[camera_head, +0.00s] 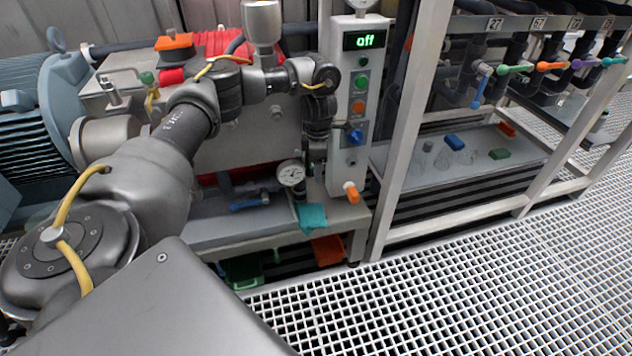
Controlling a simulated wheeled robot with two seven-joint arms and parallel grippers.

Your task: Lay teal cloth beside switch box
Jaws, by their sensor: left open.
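The teal cloth (312,217) lies on the front edge of the bench, partly draped over it, just left of the foot of the switch box. The switch box (342,100) is a tall pale panel with a green "off" display, several coloured buttons and a blue knob. My left gripper (317,148) points down beside the left side of the switch box, above the cloth and apart from it. It is open and looks empty; its fingertips are small and dark here. My right gripper is out of view.
A round gauge (291,174) stands close to the cloth, with a blue-handled valve (249,204) to its left. An orange-capped fitting (351,192) sticks out below the switch box. A pale frame post (411,120) stands to the right. Orange and green bins (328,250) sit under the bench.

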